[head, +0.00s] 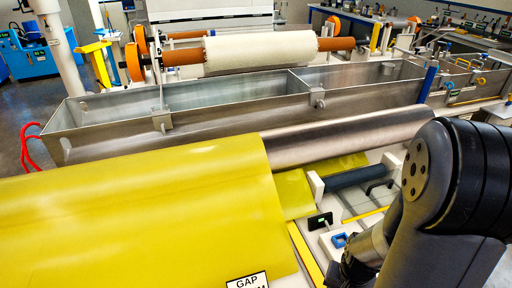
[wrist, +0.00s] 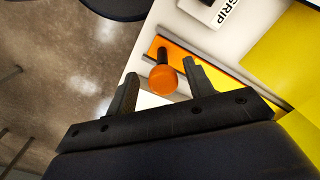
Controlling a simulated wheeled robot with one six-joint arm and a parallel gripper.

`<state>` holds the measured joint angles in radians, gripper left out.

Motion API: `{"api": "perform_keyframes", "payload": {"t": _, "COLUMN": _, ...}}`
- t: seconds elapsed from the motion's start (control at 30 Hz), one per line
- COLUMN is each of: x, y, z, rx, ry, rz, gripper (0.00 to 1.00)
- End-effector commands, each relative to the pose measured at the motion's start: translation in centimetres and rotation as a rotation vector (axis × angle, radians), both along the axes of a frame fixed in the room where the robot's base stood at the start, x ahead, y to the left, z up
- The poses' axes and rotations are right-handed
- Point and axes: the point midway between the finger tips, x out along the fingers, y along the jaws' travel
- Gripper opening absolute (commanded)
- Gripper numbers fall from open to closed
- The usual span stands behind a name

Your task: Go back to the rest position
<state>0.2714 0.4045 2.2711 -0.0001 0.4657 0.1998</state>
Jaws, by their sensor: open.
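In the wrist view my gripper (wrist: 161,86) is open, with its two dark fingers apart. An orange round knob (wrist: 163,79) on a dark stem shows between the fingertips in the picture. I cannot tell how far the knob is from the fingers, and nothing is clearly held. The knob sits by an orange and yellow strip on a white surface. In the head view my dark arm fills the lower right, and my gripper's fingers are hidden or out of frame.
A metal bath (head: 220,102) runs across behind a steel roller (head: 345,137) and a yellow sheet (head: 140,210). A white fabric roll (head: 262,52) lies beyond. A GAP label (head: 247,282) is at the front.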

Motion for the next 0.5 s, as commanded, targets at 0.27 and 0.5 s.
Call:
{"api": "perform_keyframes", "payload": {"t": 0.27, "x": 0.44, "y": 0.16, "z": -0.53, "rx": 0.0, "ry": 0.0, "rz": 0.001, "gripper": 0.5}}
{"api": "perform_keyframes", "payload": {"t": 0.5, "x": 0.44, "y": 0.16, "z": -0.52, "rx": 0.0, "ry": 0.0, "rz": 0.0, "gripper": 0.5}}
